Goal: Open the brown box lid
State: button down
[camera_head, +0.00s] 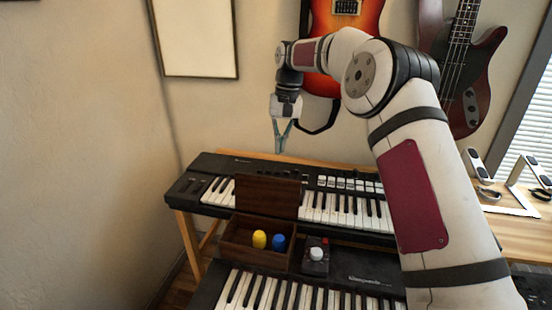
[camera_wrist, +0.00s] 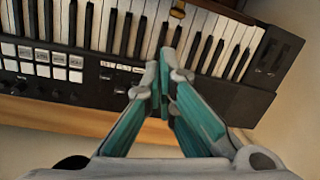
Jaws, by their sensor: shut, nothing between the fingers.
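The brown box (camera_head: 236,243) sits among the keyboards in the head view. Its lid (camera_head: 267,197) stands raised and roughly upright at the back of the box, in front of the rear keyboard's keys. The box is open at the top, and a yellow piece (camera_head: 259,239) and a blue piece (camera_head: 279,242) show inside. My gripper (camera_head: 282,147) is above and behind the rear keyboard, pointing down, apart from the lid. In the wrist view my gripper (camera_wrist: 160,92) has its teal fingers together, with nothing between them.
The rear keyboard (camera_head: 190,188) and the front keyboard (camera_head: 228,290) surround the box. A small dark device with a white knob (camera_head: 316,254) stands right of the box. Guitars (camera_head: 345,30) hang on the wall behind my arm. A desk (camera_head: 520,232) is at right.

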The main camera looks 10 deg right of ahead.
aim_at(267, 194)
jog(key=f+m+t+p, duration=0.1)
jog(key=f, duration=0.1)
jog(key=f+m+t+h+p, duration=0.1)
jog(key=f+p, duration=0.1)
jog(key=f, duration=0.1)
jog(key=w+f+m+h+p, duration=0.1)
jog(key=f, duration=0.1)
jog(key=shift+a+f+m+t, duration=0.2)
jog(key=shift+f+m+t, duration=0.1)
jog(key=shift+t, duration=0.1)
jog(key=shift+s+a+r+p, duration=0.15)
jog(key=shift+s+a+p, duration=0.2)
jog(key=shift+s, duration=0.25)
jog(key=shift+s+a+r+p, duration=0.1)
jog(key=shift+s+a+p, duration=0.1)
jog(key=shift+s+p, duration=0.3)
jog(key=shift+s+a+r+p, duration=0.15)
jog(key=shift+s+a+p, duration=0.15)
jog(key=shift+s, duration=0.35)
jog(key=shift+s+a+r+t+h+p, duration=0.2)
jog(key=shift+s+r+p, duration=0.1)
jog(key=shift+s, duration=0.15)
jog(key=shift+s+a+r+t+h+p, duration=0.15)
jog(key=shift+s+t+p, duration=0.05)
jog(key=shift+s+p, duration=0.2)
jog(key=shift+s+a+r+t+h+p, duration=0.15)
jog(key=shift+s+r+t+p, duration=0.1)
jog(key=shift+s, duration=0.2)
